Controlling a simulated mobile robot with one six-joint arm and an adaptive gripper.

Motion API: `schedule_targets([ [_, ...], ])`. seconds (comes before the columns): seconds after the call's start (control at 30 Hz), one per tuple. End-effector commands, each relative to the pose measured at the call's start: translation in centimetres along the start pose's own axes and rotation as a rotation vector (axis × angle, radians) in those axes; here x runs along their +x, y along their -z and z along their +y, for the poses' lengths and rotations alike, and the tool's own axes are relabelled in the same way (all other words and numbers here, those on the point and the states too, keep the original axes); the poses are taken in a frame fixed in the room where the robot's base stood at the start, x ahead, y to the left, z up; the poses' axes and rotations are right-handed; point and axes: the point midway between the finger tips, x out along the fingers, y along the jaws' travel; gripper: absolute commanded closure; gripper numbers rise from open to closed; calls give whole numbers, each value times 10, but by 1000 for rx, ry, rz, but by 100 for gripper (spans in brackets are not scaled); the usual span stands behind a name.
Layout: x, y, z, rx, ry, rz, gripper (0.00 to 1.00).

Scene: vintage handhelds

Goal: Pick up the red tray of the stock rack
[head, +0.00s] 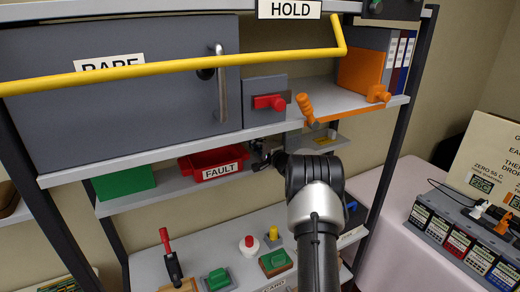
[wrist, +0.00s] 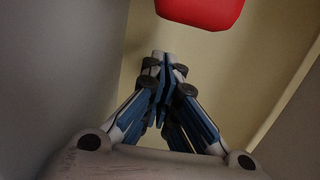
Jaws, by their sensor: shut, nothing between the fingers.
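The red tray (head: 214,174), labelled FAULT, sits on the middle shelf of the rack, right of a green box. My gripper (head: 262,161) is at the right of the tray at about shelf height, apparently apart from it. In the wrist view my gripper (wrist: 162,58) has its fingers together with nothing between them. A red rounded shape (wrist: 200,10), which looks like the tray, shows beyond the fingertips at the top edge and is cut off by the frame.
The green box (head: 123,181) stands left of the tray. The grey RARE cabinet (head: 120,95) and a yellow bar (head: 180,64) are above. An orange lever (head: 307,108) hangs near my arm. Switches and buttons, including a green one (head: 276,262), fill the lower shelf.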

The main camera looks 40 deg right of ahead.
Motion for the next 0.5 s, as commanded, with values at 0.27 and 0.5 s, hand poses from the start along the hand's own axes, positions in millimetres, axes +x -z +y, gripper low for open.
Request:
schedule_targets([
  [0.27, 5, -12, 1, 1, -1, -1, 100],
  [0.5, -7, -27, 1, 1, -1, -1, 100],
])
